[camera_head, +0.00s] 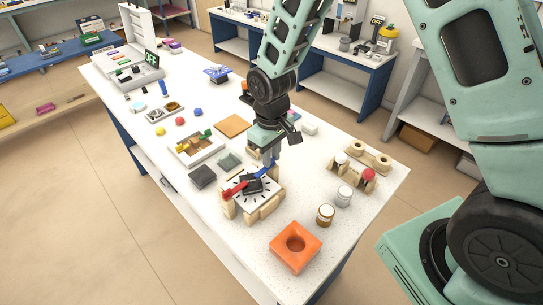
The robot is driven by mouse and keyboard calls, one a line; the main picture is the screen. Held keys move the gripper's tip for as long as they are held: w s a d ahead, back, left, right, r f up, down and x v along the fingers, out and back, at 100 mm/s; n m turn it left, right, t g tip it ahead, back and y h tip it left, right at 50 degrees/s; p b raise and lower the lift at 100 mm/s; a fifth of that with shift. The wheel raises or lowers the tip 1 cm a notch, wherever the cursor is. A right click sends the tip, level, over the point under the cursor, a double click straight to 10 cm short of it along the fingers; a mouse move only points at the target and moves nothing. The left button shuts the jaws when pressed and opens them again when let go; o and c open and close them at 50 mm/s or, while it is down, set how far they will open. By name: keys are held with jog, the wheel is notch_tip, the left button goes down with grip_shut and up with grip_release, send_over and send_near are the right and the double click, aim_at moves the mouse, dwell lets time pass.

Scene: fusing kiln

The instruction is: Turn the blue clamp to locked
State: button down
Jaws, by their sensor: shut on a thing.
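A block fixture (268,208) with wooden sides and a pale top marked with dark ticks stands on the white table. On its top are a dark hub, a red lever (234,190) pointing to the lower left and the blue clamp (266,171) pointing to the upper right. My gripper (267,165) points down over the fixture's far right part, with its fingers shut on the blue clamp. The fingers partly hide the clamp. Any locked mark is too small to read.
A wooden rack (337,178) with a red ball is farther right. Dark blocks (203,177) and a wooden tray (183,157) lie to the left. The table's front left edge is clear.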

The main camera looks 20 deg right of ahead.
jog(key=shift+m, duration=0.4)
jog(key=c, duration=1.2)
grip_release()
jog(key=shift+c, duration=0.2)
notch_tip(320, 180, up, 18)
jog(key=b, duration=0.3)
jog(key=shift+f, duration=0.25)
jog(key=s+a+f+n, duration=0.1)
jog(key=s+a+f, duration=0.1)
jog(key=s, duration=0.9)
jog(key=s+a+f+n, duration=0.2)
jog(key=s+a+f, duration=0.1)
jog(key=s, duration=0.9)
jog(key=shift+s+a+y, duration=0.3)
jog(key=shift+a, duration=0.05)
